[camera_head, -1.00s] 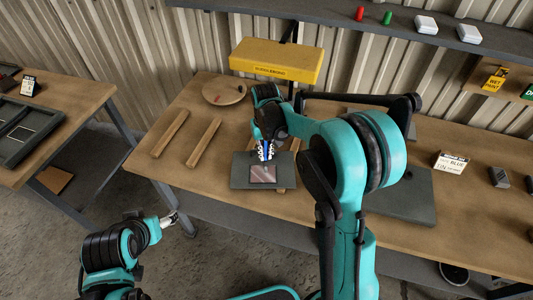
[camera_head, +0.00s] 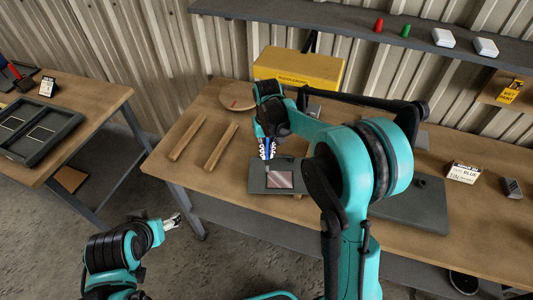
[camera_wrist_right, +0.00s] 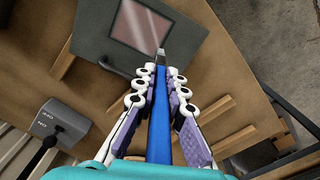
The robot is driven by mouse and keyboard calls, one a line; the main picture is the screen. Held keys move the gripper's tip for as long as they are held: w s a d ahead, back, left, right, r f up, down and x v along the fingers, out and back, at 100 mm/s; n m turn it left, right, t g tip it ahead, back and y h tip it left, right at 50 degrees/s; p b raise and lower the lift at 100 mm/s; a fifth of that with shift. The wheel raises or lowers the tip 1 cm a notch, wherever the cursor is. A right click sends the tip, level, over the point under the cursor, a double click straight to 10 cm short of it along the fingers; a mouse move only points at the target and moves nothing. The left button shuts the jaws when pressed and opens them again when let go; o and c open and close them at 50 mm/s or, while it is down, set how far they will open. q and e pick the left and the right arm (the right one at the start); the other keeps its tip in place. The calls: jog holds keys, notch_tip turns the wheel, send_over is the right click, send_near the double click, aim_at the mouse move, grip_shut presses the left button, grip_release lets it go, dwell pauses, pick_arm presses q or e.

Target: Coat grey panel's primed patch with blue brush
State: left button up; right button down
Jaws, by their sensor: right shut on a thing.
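The grey panel (camera_head: 258,184) lies on the bench before me, with a pale pinkish patch (camera_head: 281,180) on it. In the right wrist view the panel (camera_wrist_right: 95,25) and patch (camera_wrist_right: 141,28) are at the top. My right gripper (camera_head: 267,150) is shut on the blue brush (camera_wrist_right: 160,120), its fingers on both sides of the handle. The brush tip is near the patch's far left corner in the head view. I cannot tell whether it touches. My left gripper (camera_head: 172,221) is low over the floor, away from the bench; its jaws are too small to read.
Two wooden bars (camera_head: 190,138) lie left of the panel. A yellow box (camera_head: 298,68) and a round wooden disc (camera_head: 237,97) stand behind. A larger dark plate (camera_head: 415,205) and a labelled card (camera_head: 463,172) are at right. A side table (camera_head: 95,105) holds a tray.

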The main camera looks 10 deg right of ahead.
aim_at(266, 144)
jog(key=shift+w+a+r+p, duration=0.1)
jog(key=shift+a+r+p, duration=0.1)
jog(key=shift+r+p, duration=0.55)
notch_tip(266, 144, up, 2)
jog(key=shift+d+r+p, duration=0.1)
jog(key=shift+r+p, duration=0.1)
jog(key=shift+p, duration=0.2)
jog(key=shift+r, duration=0.1)
